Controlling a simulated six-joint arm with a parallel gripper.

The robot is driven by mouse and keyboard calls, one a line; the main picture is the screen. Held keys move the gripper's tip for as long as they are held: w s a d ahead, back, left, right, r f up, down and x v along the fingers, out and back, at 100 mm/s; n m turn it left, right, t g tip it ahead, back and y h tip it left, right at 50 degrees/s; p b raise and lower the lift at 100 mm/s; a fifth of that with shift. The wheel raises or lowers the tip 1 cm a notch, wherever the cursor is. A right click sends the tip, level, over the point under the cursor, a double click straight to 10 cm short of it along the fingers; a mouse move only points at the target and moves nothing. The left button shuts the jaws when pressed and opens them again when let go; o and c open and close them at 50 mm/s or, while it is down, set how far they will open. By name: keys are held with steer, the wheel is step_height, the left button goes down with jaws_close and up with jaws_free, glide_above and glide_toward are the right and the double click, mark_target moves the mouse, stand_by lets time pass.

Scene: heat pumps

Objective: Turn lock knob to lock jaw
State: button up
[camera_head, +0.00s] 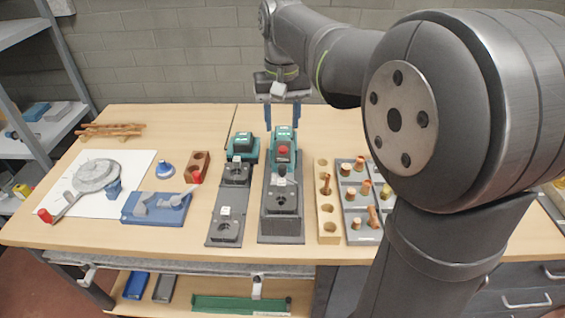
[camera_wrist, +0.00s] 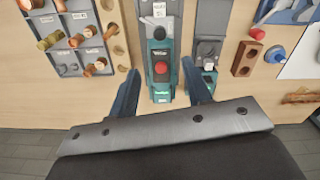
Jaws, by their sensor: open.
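A dark grey fixture (camera_head: 281,226) stands in the middle of the table, with a teal unit (camera_head: 284,132) at its far end. A red round knob (camera_head: 283,150) sits on top of this unit; it also shows in the wrist view (camera_wrist: 161,67). A smaller dark round knob (camera_wrist: 160,33) is beside it on the same fixture. Neither is clearly labelled as the lock knob, and the jaw is hard to make out. My gripper (camera_head: 282,123) is open and empty above the teal unit. In the wrist view its fingers (camera_wrist: 161,77) lie on either side of the unit, apart from the red knob.
A similar teal unit and fixture (camera_head: 226,226) stand just left. A wooden block with holes (camera_head: 329,226) and a grey tray of copper fittings (camera_head: 350,208) are at right. A blue tool base (camera_head: 150,211) and white sheet (camera_head: 133,167) lie left. The back of the table is mostly clear.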

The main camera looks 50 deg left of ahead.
mark_target(282, 166)
step_height(282, 166, down, 14)
steer(key=shift+r, duration=0.2)
steer(key=shift+c, duration=0.5)
jaws_close()
steer(key=shift+m, duration=1.9)
steer(key=shift+o, duration=0.5)
jaws_free()
steer(key=shift+r, duration=0.1)
